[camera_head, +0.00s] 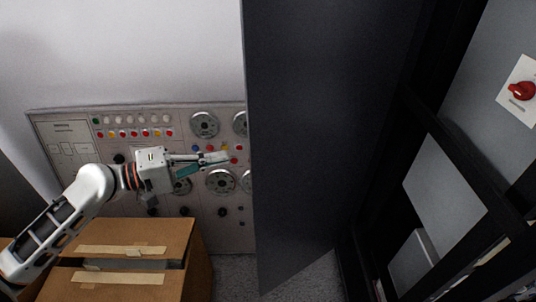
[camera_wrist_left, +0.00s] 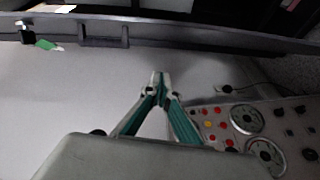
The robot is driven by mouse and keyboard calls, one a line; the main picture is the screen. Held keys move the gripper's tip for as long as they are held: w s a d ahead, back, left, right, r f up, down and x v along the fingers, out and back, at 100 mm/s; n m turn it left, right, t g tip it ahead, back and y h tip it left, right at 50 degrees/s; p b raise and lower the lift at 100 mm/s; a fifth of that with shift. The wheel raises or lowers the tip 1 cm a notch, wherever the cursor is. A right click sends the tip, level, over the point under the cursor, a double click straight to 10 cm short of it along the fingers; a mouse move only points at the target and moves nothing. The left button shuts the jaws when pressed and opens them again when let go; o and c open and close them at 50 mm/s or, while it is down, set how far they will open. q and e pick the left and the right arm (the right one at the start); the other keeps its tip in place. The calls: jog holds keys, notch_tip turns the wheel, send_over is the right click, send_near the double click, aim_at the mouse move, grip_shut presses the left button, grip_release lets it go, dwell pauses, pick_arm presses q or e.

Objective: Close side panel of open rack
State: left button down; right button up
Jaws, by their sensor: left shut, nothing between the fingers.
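The dark grey side panel (camera_head: 310,120) stands swung out from the rack, a tall flat sheet in the middle of the head view. The open rack (camera_head: 430,120) with its black frame is to the right of it. My left gripper (camera_head: 226,157) reaches in from the left and is shut and empty. Its fingertips are just left of the panel's free edge in the picture; I cannot tell whether they touch it. In the left wrist view the closed fingertips (camera_wrist_left: 160,78) point toward a long dark grey bar across the top. My right gripper is not in view.
A wall control board (camera_head: 75,130) with coloured buttons and round dials stands behind my left arm; it also shows in the left wrist view (camera_wrist_left: 285,125). A taped cardboard box (camera_head: 190,262) is on the floor below the arm. A red rotary switch (camera_head: 521,91) is at far right.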

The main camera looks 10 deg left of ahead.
aim_at(266, 149)
pick_arm(q)
jog(key=shift+g+h, duration=0.3)
jog(key=shift+h, duration=0.3)
jog(key=w+d+r, duration=0.1)
jog(key=d, duration=0.2)
jog(key=w+d+r+p, duration=0.1)
jog(key=d, duration=0.3)
jog(key=w+d+r, duration=0.1)
jog(key=d, duration=0.2)
jog(key=shift+d+r+p, duration=0.2)
jog(key=shift+d+p, duration=0.05)
jog(key=shift+p, duration=0.1)
jog(key=shift+s+d+f+n, duration=0.15)
jog(key=shift+s+d+n, duration=0.1)
jog(key=shift+d+n, duration=0.1)
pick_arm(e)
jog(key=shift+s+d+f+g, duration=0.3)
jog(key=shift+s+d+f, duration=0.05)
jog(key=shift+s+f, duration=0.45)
